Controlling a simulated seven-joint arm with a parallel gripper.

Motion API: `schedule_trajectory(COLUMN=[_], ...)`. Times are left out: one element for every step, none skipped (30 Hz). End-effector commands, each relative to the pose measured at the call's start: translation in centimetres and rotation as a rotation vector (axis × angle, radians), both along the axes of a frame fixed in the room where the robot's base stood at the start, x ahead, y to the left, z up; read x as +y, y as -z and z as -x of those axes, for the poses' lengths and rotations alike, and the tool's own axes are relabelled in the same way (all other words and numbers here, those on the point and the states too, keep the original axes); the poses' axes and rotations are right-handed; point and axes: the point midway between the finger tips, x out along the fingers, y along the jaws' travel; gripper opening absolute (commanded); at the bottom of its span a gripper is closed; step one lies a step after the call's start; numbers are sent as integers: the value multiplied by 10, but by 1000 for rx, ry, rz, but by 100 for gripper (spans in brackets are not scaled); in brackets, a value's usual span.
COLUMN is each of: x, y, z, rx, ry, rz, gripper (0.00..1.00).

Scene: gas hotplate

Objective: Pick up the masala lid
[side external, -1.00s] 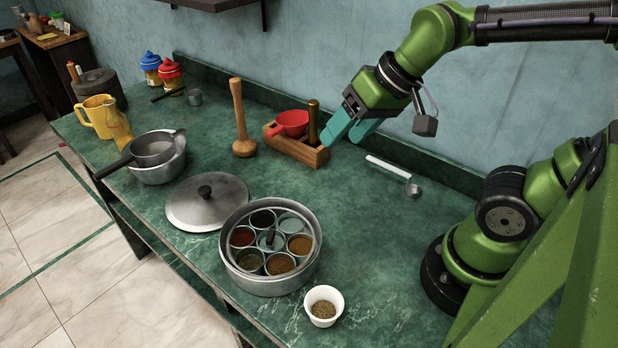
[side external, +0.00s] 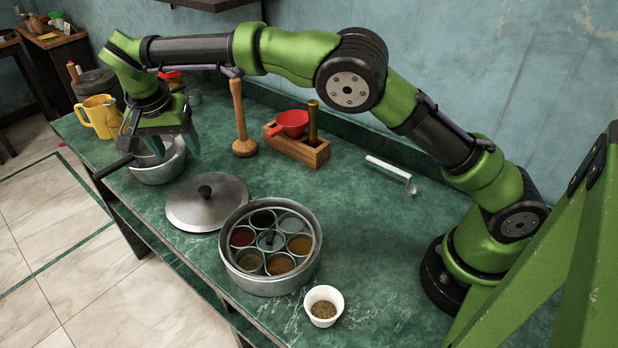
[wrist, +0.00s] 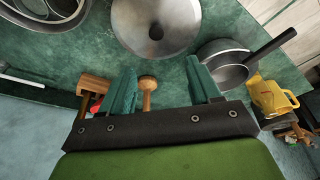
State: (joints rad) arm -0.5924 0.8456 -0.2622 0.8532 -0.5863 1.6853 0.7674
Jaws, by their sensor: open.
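The masala lid (side external: 228,206) is a round grey metal disc with a dark knob (side external: 205,191) on top. It lies flat on the green counter, knob up, left of the round masala box (side external: 272,287) with its several spice cups. The lid also shows at the top middle of the wrist view (wrist: 180,22), with its knob near the centre. My gripper (side external: 174,150) is open and empty, its teal fingers pointing down over the pot area, behind and left of the lid. In the wrist view, my fingers (wrist: 160,68) are spread apart below the lid and not touching it.
A yellow jug (side external: 94,118), a wooden masher (side external: 240,120), a wooden box (side external: 310,151) with a red cup, and a small white bowl (side external: 335,300) stand around. Counter right of the lid's knob is partly clear.

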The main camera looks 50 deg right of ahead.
Motion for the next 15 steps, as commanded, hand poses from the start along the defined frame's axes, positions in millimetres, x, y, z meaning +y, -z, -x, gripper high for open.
schedule_trajectory(x=[0,0,-1,-1,-2,-3,-4,-6,-7,-9,-11,-13,-14,-16,-18], y=[-14,-16,-13,-11,-9,-4,0,6,14,20,27,35,42,48,57], z=[-2,-1,2,3,3,2,1,0,0,-1,-2,-4,-5,-6,-7], rx=[-28,-30,-21,-19,-18,-18,-18,-17,-17,-15,-16,-16,-16,-17,-16], ry=[54,85,114,127,134,137,137,135,136,135,135,135,134,135,134], rz=[-10,-13,-13,-15,-16,-16,-16,-15,-16,-16,-16,-16,-16,-18,-16], gripper=[62,62,62,62,62,62,62,62,62,62,62,62,62,62,62])
